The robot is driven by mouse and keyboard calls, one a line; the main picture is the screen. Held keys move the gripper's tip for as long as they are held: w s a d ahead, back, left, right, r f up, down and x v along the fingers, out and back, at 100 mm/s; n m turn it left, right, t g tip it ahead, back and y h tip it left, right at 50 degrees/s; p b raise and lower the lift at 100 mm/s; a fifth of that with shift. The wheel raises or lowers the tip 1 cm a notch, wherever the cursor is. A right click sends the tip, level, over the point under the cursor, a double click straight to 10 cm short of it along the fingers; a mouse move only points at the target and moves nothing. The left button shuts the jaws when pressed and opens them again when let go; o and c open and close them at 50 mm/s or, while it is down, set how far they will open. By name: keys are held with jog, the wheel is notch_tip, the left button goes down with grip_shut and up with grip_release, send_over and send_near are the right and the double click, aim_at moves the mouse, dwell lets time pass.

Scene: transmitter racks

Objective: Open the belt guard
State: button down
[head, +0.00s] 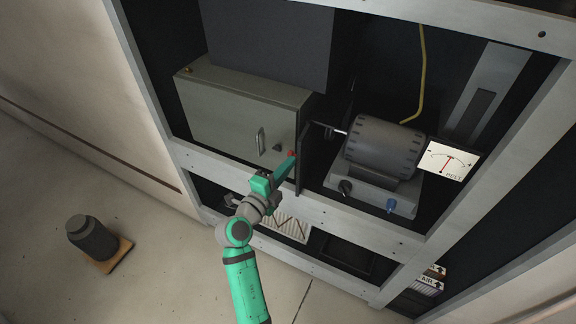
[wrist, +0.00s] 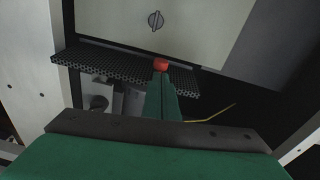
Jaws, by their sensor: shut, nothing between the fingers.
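The belt guard (head: 304,160) is a dark panel seen nearly edge-on between the grey cabinet and the motor. It stands out from the rack. In the wrist view it is a dark perforated plate (wrist: 105,66). A red knob (wrist: 161,65) shows at the plate's edge; in the head view a red spot (head: 292,153) shows there too. My gripper (head: 292,160) is shut and empty, its green fingertips (wrist: 160,80) right by the red knob. I cannot tell whether they touch it. The motor (head: 383,148) and its shaft are exposed to the right.
The grey cabinet (head: 235,120) with a handle and dark knob is left of the guard. A belt gauge (head: 451,160) and a base with black and blue knobs (head: 372,194) are at right. Rack rails (head: 385,236) frame the bay. A dark cylinder (head: 92,236) stands on the floor.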

jog(key=v, duration=1.1)
jog(key=shift+w+a, duration=0.15)
jog(key=shift+a, duration=0.05)
